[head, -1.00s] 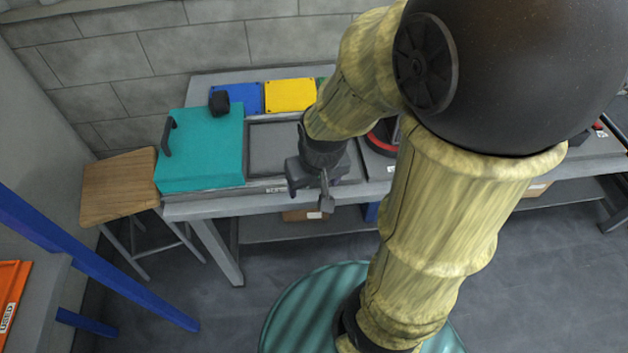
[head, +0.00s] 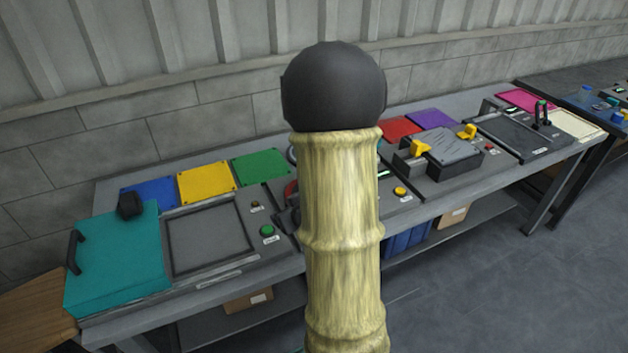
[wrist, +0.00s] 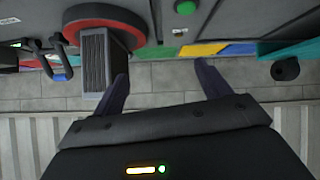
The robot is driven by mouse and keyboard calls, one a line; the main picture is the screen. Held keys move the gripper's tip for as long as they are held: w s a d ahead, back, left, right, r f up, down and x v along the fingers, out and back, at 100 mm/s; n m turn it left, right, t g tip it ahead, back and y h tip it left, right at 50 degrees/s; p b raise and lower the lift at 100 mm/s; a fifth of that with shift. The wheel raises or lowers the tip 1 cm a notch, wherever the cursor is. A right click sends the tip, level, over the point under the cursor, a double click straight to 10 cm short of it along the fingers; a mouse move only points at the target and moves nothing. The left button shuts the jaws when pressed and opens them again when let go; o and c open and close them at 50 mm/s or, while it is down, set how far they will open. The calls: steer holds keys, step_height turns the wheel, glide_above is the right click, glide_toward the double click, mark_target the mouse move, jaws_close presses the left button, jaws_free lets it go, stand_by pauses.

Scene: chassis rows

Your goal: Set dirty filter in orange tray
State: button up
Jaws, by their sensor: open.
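A grey ribbed block (wrist: 95,62), which looks like a pleated filter, stands in or against a round dark part with a red ring (wrist: 105,22) in the wrist view. I cannot tell whether it is dirty. My gripper (wrist: 162,86) is open, with nothing between its fingers. The block is just left of the left finger in that view; I cannot tell whether they touch. In the head view my arm hides the block and most of the gripper; only a bit of the red part (head: 291,190) shows. The orange tray is in neither current view.
The bench holds a teal lid (head: 118,255) with a black handle, an empty-looking recess (head: 210,238), a green button (head: 267,230) and blue, yellow (head: 206,181) and green panels. Yellow clamps (head: 420,147) sit right of my arm. A wall (head: 150,130) runs behind.

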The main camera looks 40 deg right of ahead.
steer(key=s+d+m+t+h+b, duration=0.1)
steer(key=s+d+t+b, duration=0.1)
steer(key=s+d+t, duration=0.4)
steer(key=d+r+t, duration=0.1)
steer(key=d, duration=0.4)
steer(key=shift+s+m+h, duration=0.3)
steer(key=shift+s+m, duration=0.05)
steer(key=shift+m, duration=0.05)
steer(key=shift+w+d, duration=0.1)
steer(key=shift+w, duration=0.05)
steer(key=p+x, duration=0.3)
steer(key=x, duration=0.9)
steer(key=shift+r, duration=0.15)
steer(key=shift+w, duration=0.1)
